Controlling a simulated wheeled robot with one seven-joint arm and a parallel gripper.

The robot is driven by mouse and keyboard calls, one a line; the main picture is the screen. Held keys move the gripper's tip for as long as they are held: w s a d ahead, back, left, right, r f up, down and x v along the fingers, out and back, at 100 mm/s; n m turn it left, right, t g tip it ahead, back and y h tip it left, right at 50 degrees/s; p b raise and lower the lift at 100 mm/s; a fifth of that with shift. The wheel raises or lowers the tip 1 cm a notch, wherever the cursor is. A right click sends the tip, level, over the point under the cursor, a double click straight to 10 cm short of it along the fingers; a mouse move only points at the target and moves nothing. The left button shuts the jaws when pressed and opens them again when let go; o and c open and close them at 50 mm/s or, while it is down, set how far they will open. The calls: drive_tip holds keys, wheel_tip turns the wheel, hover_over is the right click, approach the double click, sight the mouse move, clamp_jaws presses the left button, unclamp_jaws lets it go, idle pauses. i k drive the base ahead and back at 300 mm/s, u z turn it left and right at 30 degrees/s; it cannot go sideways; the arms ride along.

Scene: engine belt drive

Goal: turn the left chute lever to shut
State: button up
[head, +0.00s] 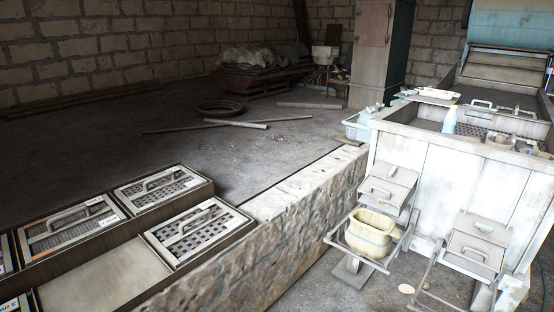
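The left chute (391,181) is a grey metal box on the front of the white machine. A handle-like bar (379,192) shows on its front face, and a small part stands up near its top. I cannot tell for sure which of these is the lever, or whether the chute is open or shut. A cream-yellow bucket (368,232) sits on a stand below the left chute. The right chute (478,238) looks similar, with its own bar (474,253) and an empty-looking frame below. My gripper is not in view.
The white machine (445,178) has a bottle (450,120) and several loose items on top. A low stone wall (302,205) runs left of the bucket. Several grated trays with handles, including one near the wall (199,231), lie at lower left. Pipes and a tyre (220,107) lie behind.

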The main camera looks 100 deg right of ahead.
sight(391, 174)
drive_tip(key=z, duration=4.3)
drive_tip(key=i, duration=1.65)
